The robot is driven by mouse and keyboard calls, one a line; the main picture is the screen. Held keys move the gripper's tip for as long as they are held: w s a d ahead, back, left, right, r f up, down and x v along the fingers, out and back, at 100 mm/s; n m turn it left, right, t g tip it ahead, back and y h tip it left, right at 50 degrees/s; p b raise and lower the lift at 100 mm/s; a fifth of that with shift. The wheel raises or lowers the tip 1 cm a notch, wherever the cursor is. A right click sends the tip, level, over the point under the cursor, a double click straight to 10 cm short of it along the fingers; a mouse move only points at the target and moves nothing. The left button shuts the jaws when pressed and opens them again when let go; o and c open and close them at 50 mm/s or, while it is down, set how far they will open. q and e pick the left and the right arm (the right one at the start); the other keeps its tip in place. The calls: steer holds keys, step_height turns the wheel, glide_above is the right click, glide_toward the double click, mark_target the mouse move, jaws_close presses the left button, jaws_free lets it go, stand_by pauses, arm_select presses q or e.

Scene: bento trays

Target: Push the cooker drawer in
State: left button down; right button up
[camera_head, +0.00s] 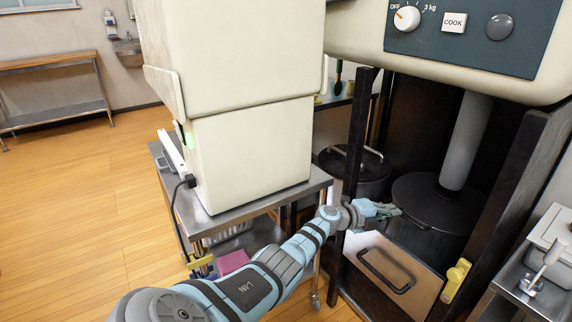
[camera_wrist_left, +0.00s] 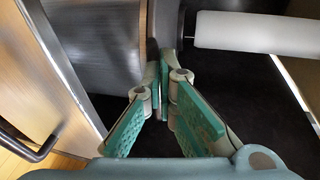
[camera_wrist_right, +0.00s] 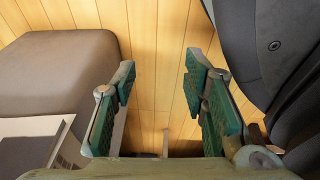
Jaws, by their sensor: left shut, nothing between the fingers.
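The cooker drawer front (camera_head: 408,282) is a pale brushed panel with a dark bar handle (camera_head: 385,273), low in the dark cabinet in the head view. In the left wrist view the panel (camera_wrist_left: 45,75) is at the left and the handle (camera_wrist_left: 38,150) at lower left. A dark-topped pot (camera_head: 435,203) stands behind the panel. My left gripper (camera_head: 388,211) is shut and empty, above the panel's top edge and close to the pot. I cannot tell whether it touches either. My right gripper (camera_wrist_right: 163,85) is open and empty, away from the drawer and out of the head view.
The cooker's control panel (camera_head: 470,30) overhangs above, and a grey chute (camera_head: 468,140) comes down to the pot. A yellow latch (camera_head: 455,281) sits at the drawer's right. A metal cart (camera_head: 225,208) carries a cream machine (camera_head: 252,150) at the left. Open wooden floor (camera_head: 75,215) lies farther left.

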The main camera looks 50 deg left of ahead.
arm_select(q)
steer(key=shift+w+r, duration=0.1)
steer(key=shift+r, duration=0.15)
stand_by(0.3)
